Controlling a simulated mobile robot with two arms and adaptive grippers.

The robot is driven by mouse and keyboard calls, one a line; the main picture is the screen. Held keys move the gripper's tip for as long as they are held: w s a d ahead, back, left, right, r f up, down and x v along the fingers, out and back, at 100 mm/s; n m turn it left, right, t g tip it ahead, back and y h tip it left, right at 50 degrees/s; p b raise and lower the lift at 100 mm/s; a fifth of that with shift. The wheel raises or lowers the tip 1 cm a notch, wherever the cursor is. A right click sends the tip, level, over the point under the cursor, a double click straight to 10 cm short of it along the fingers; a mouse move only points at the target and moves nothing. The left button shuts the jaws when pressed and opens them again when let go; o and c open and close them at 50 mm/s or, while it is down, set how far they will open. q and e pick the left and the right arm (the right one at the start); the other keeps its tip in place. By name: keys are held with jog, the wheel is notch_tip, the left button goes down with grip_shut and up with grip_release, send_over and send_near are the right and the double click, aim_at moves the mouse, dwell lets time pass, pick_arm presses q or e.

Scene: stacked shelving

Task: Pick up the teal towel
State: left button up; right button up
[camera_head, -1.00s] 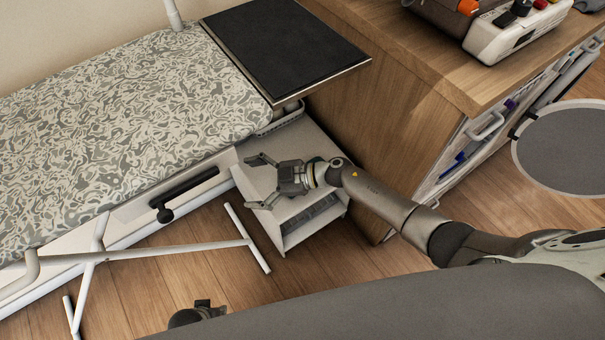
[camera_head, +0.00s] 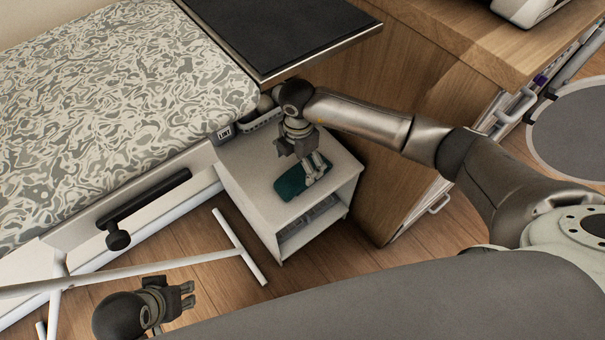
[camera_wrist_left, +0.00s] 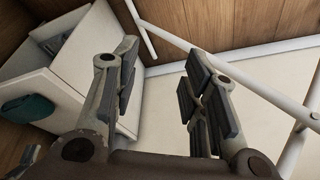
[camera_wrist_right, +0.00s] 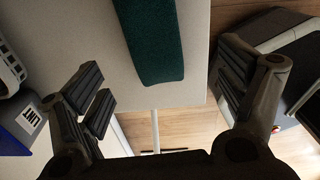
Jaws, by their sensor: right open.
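The teal towel (camera_head: 290,186) lies folded on top of a small white cabinet (camera_head: 250,180), near the middle of the head view. It also shows in the right wrist view (camera_wrist_right: 153,40) at the top centre and in the left wrist view (camera_wrist_left: 26,108) at the left edge. My right gripper (camera_head: 317,168) is open and points down over the towel's right part, partly covering it. In the right wrist view, the towel lies between the spread fingers, beyond their tips; contact cannot be told. My left gripper (camera_head: 188,294) is open and empty, low at the front left, away from the towel.
An ironing board (camera_head: 100,110) with a patterned cover stands left of the cabinet, its white legs (camera_head: 240,245) in front. A dark-topped ledge (camera_head: 270,30) overhangs behind. A wooden counter (camera_head: 440,100) stands at the right. Wood floor shows in front.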

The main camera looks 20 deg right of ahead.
aim_at(299, 172)
notch_tip(299, 172, down, 2)
jog(key=shift+w, duration=0.1)
jog(key=f, duration=0.1)
jog(key=f+b, duration=0.1)
jog(key=f, duration=0.1)
jog(key=f+b, duration=0.1)
jog(key=shift+w+d+f, duration=0.1)
jog(key=shift+w+f, duration=0.15)
jog(key=shift+w, duration=0.15)
pick_arm(q)
jog(key=shift+s+a+r, duration=0.1)
jog(key=shift+s+r, duration=0.25)
pick_arm(e)
jog(key=c, duration=1.1)
